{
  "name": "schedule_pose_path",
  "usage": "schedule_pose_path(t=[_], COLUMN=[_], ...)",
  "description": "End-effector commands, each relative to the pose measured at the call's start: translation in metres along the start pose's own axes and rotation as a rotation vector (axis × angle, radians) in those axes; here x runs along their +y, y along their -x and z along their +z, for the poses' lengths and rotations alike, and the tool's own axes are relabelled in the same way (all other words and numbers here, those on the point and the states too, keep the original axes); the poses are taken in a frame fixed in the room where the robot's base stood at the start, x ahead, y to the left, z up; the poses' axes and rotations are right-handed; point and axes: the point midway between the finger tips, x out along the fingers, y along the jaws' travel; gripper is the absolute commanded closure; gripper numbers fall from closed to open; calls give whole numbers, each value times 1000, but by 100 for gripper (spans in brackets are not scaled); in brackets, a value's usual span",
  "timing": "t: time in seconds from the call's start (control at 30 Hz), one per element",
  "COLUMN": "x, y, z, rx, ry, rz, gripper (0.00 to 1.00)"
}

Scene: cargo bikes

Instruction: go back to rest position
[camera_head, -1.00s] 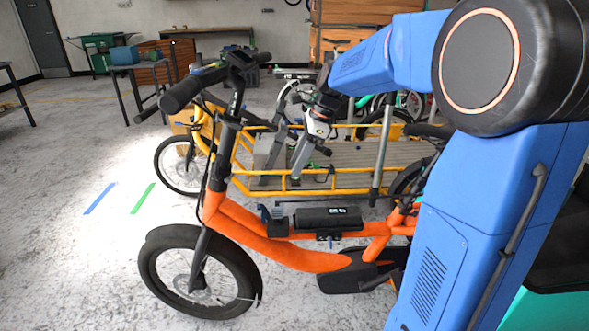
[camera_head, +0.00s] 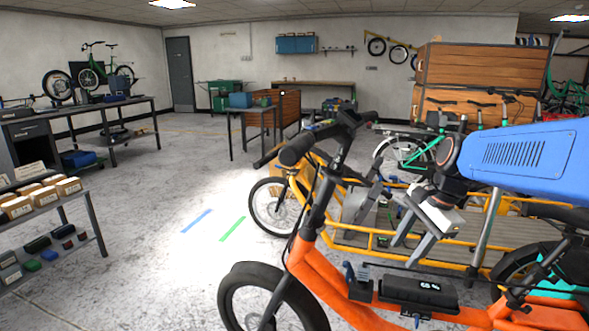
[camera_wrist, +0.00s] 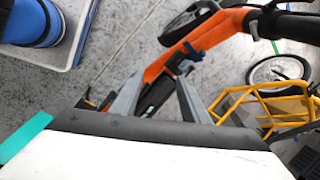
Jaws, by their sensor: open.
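My gripper (camera_head: 407,250) is in the head view at the right, in front of the yellow cargo bike's bed and above the orange bike (camera_head: 318,262). Its two grey fingers point down and are spread apart. In the wrist view my gripper (camera_wrist: 158,92) is open with nothing held between the fingers. The orange frame (camera_wrist: 205,38) and a dark part of it show beyond and below the fingers, apart from them. A black battery-like box (camera_head: 418,291) sits on the orange bike's frame, below my gripper.
The orange bike's handlebar (camera_head: 298,150) rises left of my arm. The yellow cargo bike (camera_head: 345,238) stands behind. A shelf with small boxes (camera_head: 18,208) is at left, a workbench (camera_head: 130,103) behind it. Open floor lies between them and the bikes.

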Motion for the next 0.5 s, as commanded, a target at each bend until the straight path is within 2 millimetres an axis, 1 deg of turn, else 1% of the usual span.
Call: schedule_pose_path(t=[0.03,0.2,0.5], x=[15,60,139], y=[3,6,0], z=[6,20,34], rx=[18,87,213], ry=[74,355,848], rz=[-7,-15,2], gripper=[58,58,58])
